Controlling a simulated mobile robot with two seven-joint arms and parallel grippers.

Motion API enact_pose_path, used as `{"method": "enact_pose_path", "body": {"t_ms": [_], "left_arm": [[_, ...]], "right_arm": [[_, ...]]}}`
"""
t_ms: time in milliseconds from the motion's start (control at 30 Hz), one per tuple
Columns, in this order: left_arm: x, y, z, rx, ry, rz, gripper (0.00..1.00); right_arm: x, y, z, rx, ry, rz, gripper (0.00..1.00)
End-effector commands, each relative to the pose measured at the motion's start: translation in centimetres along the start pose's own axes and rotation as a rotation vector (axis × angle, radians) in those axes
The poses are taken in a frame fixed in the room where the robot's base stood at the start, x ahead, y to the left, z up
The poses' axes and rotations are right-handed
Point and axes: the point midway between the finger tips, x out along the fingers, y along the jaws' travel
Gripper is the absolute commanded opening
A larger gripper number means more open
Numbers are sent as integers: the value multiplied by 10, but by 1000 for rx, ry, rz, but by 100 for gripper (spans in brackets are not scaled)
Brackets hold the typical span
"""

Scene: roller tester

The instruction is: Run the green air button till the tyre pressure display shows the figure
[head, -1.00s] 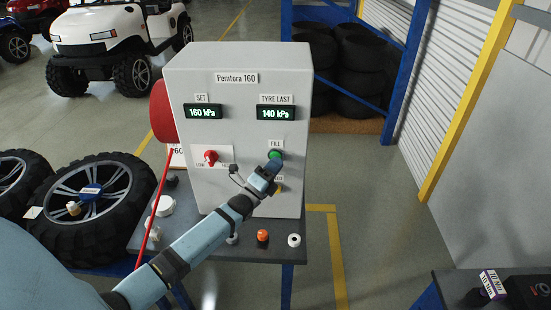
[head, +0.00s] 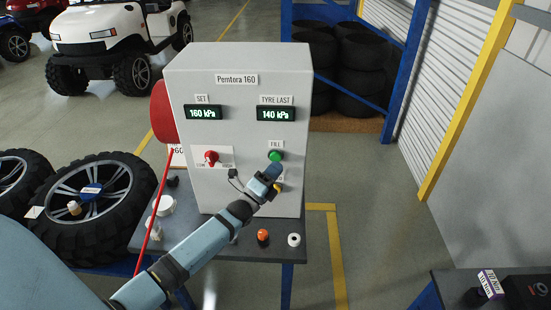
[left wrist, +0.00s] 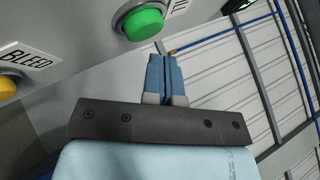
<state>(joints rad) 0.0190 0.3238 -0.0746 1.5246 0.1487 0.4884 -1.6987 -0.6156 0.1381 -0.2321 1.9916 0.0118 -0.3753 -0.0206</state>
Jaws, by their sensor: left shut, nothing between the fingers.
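The green button (head: 275,155) under the FILL label is on the front of the grey cabinet (head: 240,135). It also shows in the left wrist view (left wrist: 143,22). The tyre display (head: 276,114), labelled TYRE LAST, reads 140 kPa. The set display (head: 203,112) reads 160 kPa. My left gripper (head: 274,171) is shut and empty, its tips just below the green button. In the left wrist view the closed fingers (left wrist: 165,75) appear apart from the button. The yellow button (head: 279,188), labelled BLEED in the wrist view (left wrist: 8,86), is partly hidden behind my gripper. My right gripper is not in view.
A red LOW/HIGH knob (head: 211,157) is on the cabinet's left. A red hose (head: 153,215) runs down to the left. A wheel (head: 92,205) lies left of the bench (head: 270,252). Small caps stand on the bench's front.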

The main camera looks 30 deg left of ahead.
Motion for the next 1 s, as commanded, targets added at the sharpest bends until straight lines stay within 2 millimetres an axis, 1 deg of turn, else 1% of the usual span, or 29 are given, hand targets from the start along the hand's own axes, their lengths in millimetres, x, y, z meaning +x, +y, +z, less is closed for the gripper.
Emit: {"method": "enact_pose_path", "body": {"t_ms": [200, 500, 1000], "left_arm": [[-13, -12, -10, -2, -1, 2, 0], [-32, -24, -23, -2, 0, 1, 0], [-34, -25, -25, 0, 0, 0, 0]], "right_arm": [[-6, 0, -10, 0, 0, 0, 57], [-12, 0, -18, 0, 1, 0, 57], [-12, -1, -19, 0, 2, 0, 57]]}}
